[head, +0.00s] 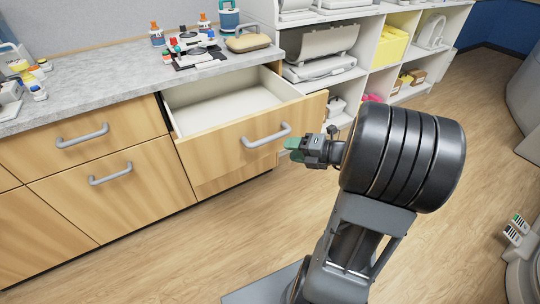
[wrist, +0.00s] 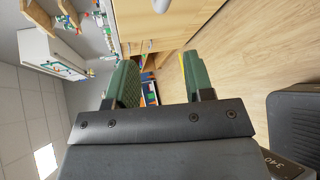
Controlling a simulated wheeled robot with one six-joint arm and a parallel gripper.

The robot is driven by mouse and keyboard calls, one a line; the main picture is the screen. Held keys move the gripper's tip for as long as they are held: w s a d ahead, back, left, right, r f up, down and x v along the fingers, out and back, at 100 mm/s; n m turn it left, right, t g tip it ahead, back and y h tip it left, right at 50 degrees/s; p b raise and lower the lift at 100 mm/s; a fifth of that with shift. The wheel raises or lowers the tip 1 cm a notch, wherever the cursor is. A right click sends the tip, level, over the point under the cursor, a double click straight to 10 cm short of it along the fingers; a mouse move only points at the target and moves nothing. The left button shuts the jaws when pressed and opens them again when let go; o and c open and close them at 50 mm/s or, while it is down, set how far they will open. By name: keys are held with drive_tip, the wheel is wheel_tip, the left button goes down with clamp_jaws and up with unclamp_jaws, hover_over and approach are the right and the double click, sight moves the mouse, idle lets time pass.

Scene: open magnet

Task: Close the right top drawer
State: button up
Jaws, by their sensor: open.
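The right top drawer (head: 240,138) is pulled well out of the wooden cabinet, and its white inside looks empty. A curved grey handle (head: 266,136) sits on its wooden front. My gripper (head: 296,148) is just right of the drawer front, near its right end, with green fingertips pointing left. A small part of a handle-like grey shape (wrist: 162,5) shows at the top of the wrist view. In the wrist view the two green fingers (wrist: 160,82) are apart with nothing between them. I cannot tell whether a fingertip touches the drawer front.
The left top drawer (head: 85,136) and the drawer below it (head: 110,178) are shut. The grey countertop (head: 95,95) holds bottles, a microscope-like device (head: 197,48) and a tan case (head: 248,42). White shelves (head: 375,55) stand to the right. Wooden floor (head: 160,260) in front is clear.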

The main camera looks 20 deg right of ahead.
sight(270, 139)
drive_tip(key=w+d+f+m+t+h+b, duration=0.1)
drive_tip(key=d+f+m+t+b, duration=0.15)
drive_tip(key=d+m, duration=0.2)
drive_tip(key=shift+m, duration=0.55)
drive_tip(key=b+x, duration=0.2)
drive_tip(key=x, duration=1.1)
drive_tip(key=shift+w+a+b, duration=0.1)
drive_tip(key=shift+w+b, duration=0.05)
drive_tip(key=shift+b, duration=0.2)
drive_tip(key=shift+c, duration=0.5)
clamp_jaws()
